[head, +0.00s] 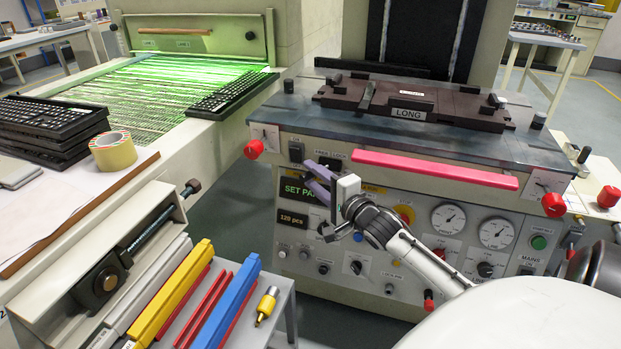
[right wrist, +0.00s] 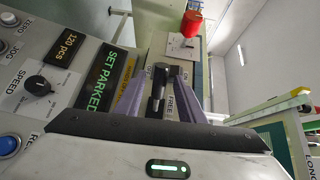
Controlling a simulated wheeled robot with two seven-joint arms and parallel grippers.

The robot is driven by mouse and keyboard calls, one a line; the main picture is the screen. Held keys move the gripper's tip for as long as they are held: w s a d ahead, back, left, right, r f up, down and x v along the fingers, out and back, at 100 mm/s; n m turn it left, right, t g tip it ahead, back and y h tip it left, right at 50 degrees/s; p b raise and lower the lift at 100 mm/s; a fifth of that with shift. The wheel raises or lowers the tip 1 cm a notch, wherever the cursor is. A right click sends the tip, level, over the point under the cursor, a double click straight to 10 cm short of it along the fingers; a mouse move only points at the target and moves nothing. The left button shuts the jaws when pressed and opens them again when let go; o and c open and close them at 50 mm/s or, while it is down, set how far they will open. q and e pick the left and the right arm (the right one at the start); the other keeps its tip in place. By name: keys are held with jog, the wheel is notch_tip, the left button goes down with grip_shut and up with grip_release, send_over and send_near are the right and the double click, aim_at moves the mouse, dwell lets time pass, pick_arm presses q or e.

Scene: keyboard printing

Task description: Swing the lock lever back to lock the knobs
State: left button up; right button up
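My right gripper (head: 307,173) is in front of the machine's front panel, near its upper left part, with purple fingers pointing at the panel. In the right wrist view the two fingers of the right gripper (right wrist: 160,88) stand apart. A dark lever (right wrist: 158,84), apparently the lock lever, lies between them with a gap showing beside it. The word FREE shows on the panel beside the lever. In the head view the gripper mostly hides the lever. Red knobs show at the left (head: 253,149) and right (head: 553,205) ends of the machine. My left gripper is out of view.
A pink bar (head: 435,168) runs along the machine's front edge above the gauges. A green-lit SET PARKED display (right wrist: 108,75) is close to the fingers. A small side table with coloured bars (head: 185,290) stands at the lower left.

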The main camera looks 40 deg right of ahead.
jog(key=shift+w+d, duration=0.15)
jog(key=shift+w, duration=0.7)
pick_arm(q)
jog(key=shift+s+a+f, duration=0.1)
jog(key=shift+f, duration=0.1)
pick_arm(e)
grip_shut()
